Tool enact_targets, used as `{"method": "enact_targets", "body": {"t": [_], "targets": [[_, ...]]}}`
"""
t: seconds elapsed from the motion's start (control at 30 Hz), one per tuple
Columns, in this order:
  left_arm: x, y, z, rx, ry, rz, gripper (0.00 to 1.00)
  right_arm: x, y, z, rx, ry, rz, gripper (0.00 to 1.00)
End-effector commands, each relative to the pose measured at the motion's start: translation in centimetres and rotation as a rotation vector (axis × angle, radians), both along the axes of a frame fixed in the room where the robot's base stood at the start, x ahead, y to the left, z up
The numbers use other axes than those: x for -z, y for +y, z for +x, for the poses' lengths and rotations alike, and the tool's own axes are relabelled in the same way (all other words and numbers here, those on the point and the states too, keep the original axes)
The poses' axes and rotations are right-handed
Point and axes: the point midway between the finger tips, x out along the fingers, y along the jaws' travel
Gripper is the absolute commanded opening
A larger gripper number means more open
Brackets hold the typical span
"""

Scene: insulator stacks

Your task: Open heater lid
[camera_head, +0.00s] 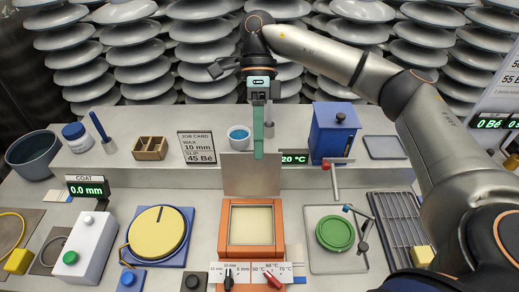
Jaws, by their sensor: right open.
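The heater looks like the orange square box (278,228) at the front middle, with a cream surface inside its frame. A flat grey plate (240,178) stands up along the box's back edge and looks like its lid, raised. My right gripper (262,145) points down with its teal fingers open and nothing seen between them. One fingertip overlaps the plate's top edge in the picture; I cannot tell whether they touch. My left gripper is not in view.
A 20 °C display (295,159) and a blue box (333,130) stand behind right. A yellow disc (157,232) lies left, a green disc (335,233) right. Dial knobs (273,281) sit in front.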

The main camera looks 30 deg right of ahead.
Motion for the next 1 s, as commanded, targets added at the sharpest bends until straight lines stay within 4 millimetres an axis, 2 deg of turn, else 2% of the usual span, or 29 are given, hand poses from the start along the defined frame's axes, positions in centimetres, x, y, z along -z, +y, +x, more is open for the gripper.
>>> {"method": "enact_targets", "body": {"t": [0.1,0.33,1.0], "targets": [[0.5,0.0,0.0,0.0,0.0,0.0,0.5,-0.5,0.6,-1.3,-0.002,-0.001,0.0,0.42],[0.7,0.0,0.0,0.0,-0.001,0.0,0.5,-1.3,1.5,-2.8,0.001,-0.001,0.0,0.42],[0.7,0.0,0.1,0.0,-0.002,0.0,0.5,-1.5,1.6,-2.9,0.001,-0.001,0.0,0.42]]}}
